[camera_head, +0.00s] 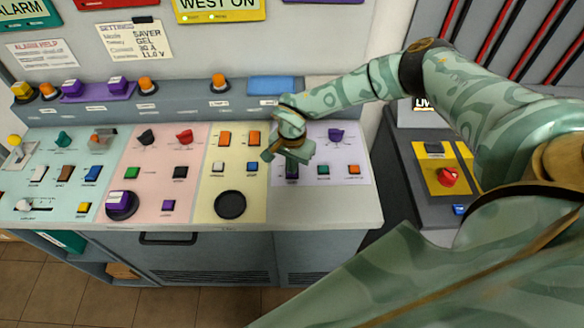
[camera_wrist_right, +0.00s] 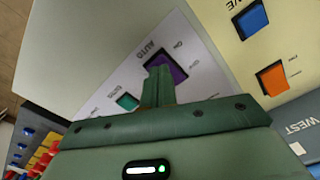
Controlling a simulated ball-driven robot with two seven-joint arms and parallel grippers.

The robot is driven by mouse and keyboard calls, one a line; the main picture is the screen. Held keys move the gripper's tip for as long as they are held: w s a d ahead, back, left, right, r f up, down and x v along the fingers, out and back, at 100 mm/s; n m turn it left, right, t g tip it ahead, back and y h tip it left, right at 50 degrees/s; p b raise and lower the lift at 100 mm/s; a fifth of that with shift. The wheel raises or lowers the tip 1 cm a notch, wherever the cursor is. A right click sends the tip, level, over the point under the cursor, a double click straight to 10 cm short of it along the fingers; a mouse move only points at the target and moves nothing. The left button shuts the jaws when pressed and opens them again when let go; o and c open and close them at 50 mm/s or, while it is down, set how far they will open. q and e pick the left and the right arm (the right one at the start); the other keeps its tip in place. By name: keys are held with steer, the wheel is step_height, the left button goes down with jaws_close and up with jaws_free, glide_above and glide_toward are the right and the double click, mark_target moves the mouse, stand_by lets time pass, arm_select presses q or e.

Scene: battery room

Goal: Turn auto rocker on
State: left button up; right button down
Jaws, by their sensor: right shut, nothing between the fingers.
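The auto rocker is a purple switch (camera_head: 292,173) on the pale lilac panel at the right end of the console. In the right wrist view the purple rocker (camera_wrist_right: 170,68) sits in a dark frame, with AUTO and ON printed beside it. My right gripper (camera_head: 287,158) is shut and empty, right at the rocker. In the wrist view its closed fingertips (camera_wrist_right: 157,73) overlap the rocker's near edge and hide part of it. I cannot tell whether they touch it. My left gripper is not in view.
A green rocker (camera_head: 323,170) and an orange rocker (camera_head: 353,169) lie right of the purple one. A purple knob (camera_head: 336,135) stands behind. The yellow panel (camera_head: 210,185) on the left carries several switches and a round black button (camera_head: 230,205). A red knob (camera_head: 447,177) is on a separate cabinet.

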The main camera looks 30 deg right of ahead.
steer(key=shift+f, duration=0.35)
steer(key=shift+r, duration=0.15)
step_height(320, 180, up, 7)
steer(key=p, duration=0.6)
stand_by(0.3)
